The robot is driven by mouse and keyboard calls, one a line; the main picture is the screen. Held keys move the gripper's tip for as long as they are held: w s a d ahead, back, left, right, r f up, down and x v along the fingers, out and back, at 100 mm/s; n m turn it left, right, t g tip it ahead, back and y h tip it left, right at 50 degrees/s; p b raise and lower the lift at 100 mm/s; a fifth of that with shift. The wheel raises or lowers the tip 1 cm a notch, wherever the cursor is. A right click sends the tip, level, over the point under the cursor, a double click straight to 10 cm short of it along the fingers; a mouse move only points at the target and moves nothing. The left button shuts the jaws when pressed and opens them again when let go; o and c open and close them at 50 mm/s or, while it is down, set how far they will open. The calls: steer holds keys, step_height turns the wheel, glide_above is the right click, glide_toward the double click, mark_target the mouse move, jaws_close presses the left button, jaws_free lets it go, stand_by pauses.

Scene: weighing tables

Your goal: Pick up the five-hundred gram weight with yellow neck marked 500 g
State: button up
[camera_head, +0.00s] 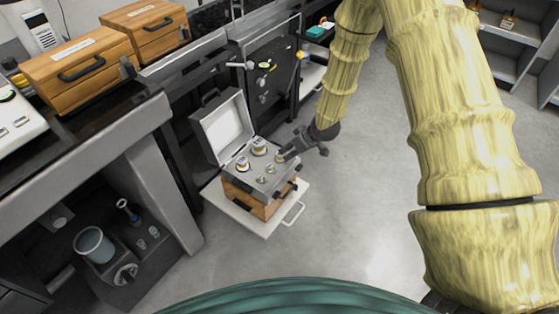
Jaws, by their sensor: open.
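An open case (237,177) with a grey top tray and wooden sides holds several metal weights. A large weight (259,147) stands at the back of the tray and another weight (243,163) at its left; both show yellowish tones. Smaller weights, such as one weight (270,168), stand nearer the front right. The markings are too small to read, so I cannot tell which is the 500 g one.
The case's white-lined lid (222,127) stands open behind it. The case sits on a pale pull-out board (240,216) with a handle. Floor at right is clear.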

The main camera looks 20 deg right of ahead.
mark_target(280, 159)
steer(key=x, duration=0.2)
steer(key=shift+w+a+f, duration=0.1)
steer(key=shift+a+f, duration=0.05)
steer(key=shift+f, duration=0.15)
steer(key=shift+w+a+r+b+x, duration=0.15)
steer(key=shift+b+x, duration=0.25)
steer(key=shift+x, duration=0.45)
steer(key=shift+a+r+b+x, duration=0.15)
steer(key=shift+b+x, duration=0.2)
steer(key=shift+x, duration=0.5)
steer(key=shift+w+a+b+x, duration=0.15)
steer(key=shift+b+x, duration=0.25)
steer(key=shift+x, duration=0.45)
steer(key=shift+c, duration=0.3)
steer(key=shift+r, duration=0.1)
jaws_close()
